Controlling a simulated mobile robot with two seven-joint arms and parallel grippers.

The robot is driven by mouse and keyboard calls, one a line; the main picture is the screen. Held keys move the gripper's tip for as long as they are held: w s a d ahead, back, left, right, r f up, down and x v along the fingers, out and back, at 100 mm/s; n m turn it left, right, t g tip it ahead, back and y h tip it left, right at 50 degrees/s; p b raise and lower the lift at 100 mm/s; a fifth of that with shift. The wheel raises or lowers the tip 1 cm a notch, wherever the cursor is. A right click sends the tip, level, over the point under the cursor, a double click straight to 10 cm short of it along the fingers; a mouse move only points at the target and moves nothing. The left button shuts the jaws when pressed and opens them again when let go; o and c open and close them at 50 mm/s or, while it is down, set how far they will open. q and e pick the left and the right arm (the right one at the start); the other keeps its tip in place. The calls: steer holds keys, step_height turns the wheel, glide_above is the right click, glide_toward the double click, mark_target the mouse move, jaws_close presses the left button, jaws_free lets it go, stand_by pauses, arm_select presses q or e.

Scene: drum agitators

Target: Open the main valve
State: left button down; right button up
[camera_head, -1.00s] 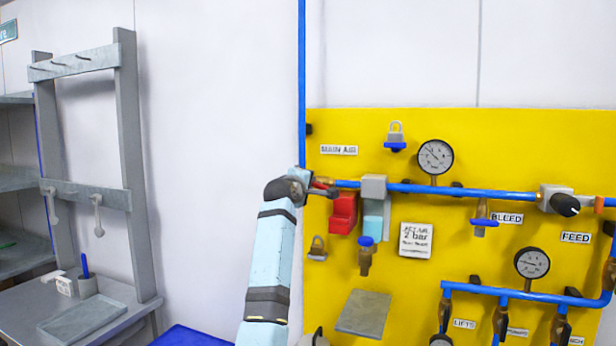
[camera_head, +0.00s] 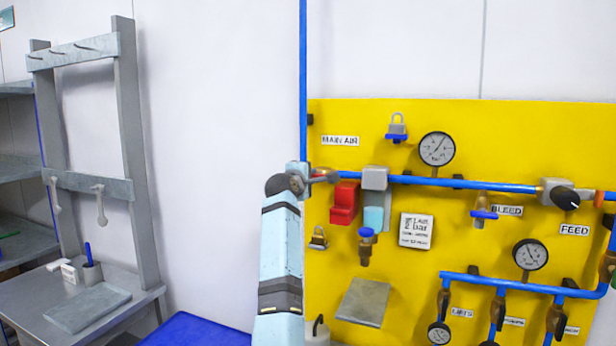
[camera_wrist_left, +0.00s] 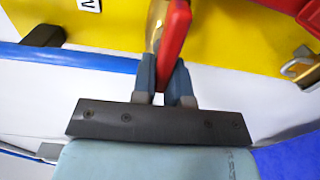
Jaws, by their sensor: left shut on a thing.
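The main valve sits at the left end of the horizontal blue pipe, below the "MAIN AIR" label (camera_head: 340,141). In the head view its body (camera_head: 321,176) is small and partly hidden by my arm. In the left wrist view I see its brass body (camera_wrist_left: 154,22) and red lever (camera_wrist_left: 173,38). My left gripper (camera_wrist_left: 167,72) is shut on the end of the red lever, which lies between its fingers. In the head view my left gripper (camera_head: 301,180) is at the panel's left edge, its fingers barely visible. My right gripper is not in view.
A grey table (camera_head: 120,315) and rack stand left.

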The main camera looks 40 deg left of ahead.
arm_select(q)
steer(key=c, duration=1.1)
jaws_free()
steer(key=shift+c, duration=0.2)
steer(key=b+v, duration=0.3)
steer(key=v, duration=1.1)
steer(key=shift+w+a+f, duration=0.1)
